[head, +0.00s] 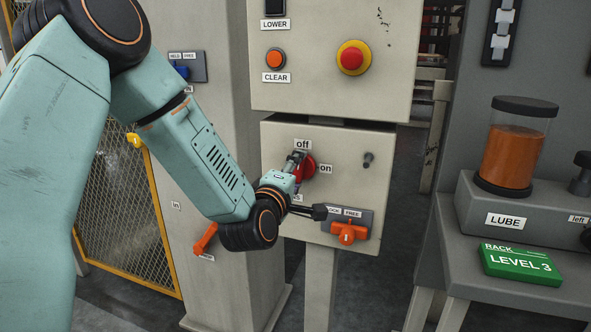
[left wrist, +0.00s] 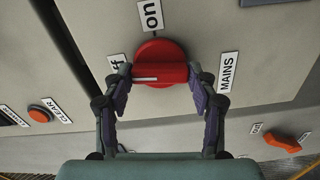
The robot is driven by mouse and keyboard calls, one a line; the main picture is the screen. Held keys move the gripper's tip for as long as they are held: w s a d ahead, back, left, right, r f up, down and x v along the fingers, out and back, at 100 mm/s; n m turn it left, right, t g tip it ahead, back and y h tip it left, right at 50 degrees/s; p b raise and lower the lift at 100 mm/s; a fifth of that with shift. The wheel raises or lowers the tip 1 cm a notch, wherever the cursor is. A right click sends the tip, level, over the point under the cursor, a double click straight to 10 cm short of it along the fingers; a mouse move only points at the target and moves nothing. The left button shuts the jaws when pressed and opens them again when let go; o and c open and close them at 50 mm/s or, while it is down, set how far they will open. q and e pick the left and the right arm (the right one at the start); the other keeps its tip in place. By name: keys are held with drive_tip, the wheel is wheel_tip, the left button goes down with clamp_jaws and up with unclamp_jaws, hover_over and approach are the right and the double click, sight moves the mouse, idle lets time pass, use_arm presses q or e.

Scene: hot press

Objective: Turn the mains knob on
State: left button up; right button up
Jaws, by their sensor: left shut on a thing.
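The mains knob (head: 309,168) is a round red knob on the lower panel of the pale control post, partly hidden by my gripper in the head view. The left wrist view shows the whole red knob (left wrist: 160,50), with a raised grip bar. The white line on the bar points to the "off" label (left wrist: 116,65); the "on" label (head: 326,168) is a quarter turn away. My left gripper (head: 297,163) is shut on the knob, its fingers (left wrist: 160,80) at the two ends of the bar. My right gripper is in neither view.
An orange lock/free switch (head: 348,232) sits just below right of the knob. A small dark peg (head: 368,159) is to its right. Above are a red emergency button (head: 351,58) and an orange clear button (head: 276,57). A lube table (head: 440,257) stands at right.

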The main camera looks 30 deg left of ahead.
use_arm(q)
drive_tip(key=m+p, duration=0.2)
drive_tip(key=m, duration=0.1)
drive_tip(key=shift+r+m, duration=0.2)
drive_tip(key=shift+m, duration=0.1)
drive_tip(key=m+p, duration=0.3)
drive_tip(key=m, duration=0.1)
drive_tip(key=shift+w+m+p, duration=0.1)
drive_tip(key=shift+m+p, duration=0.2)
drive_tip(key=shift+p, duration=0.1)
drive_tip(key=m+p, duration=0.4)
drive_tip(key=m, duration=0.1)
drive_tip(key=shift+m+p, duration=1.05)
drive_tip(key=shift+m, duration=0.45)
drive_tip(key=shift+f, duration=0.1)
drive_tip(key=o, duration=1.1)
drive_tip(key=shift+w+f, duration=0.1)
drive_tip(key=shift+f, duration=0.05)
drive_tip(key=shift+o, duration=0.3)
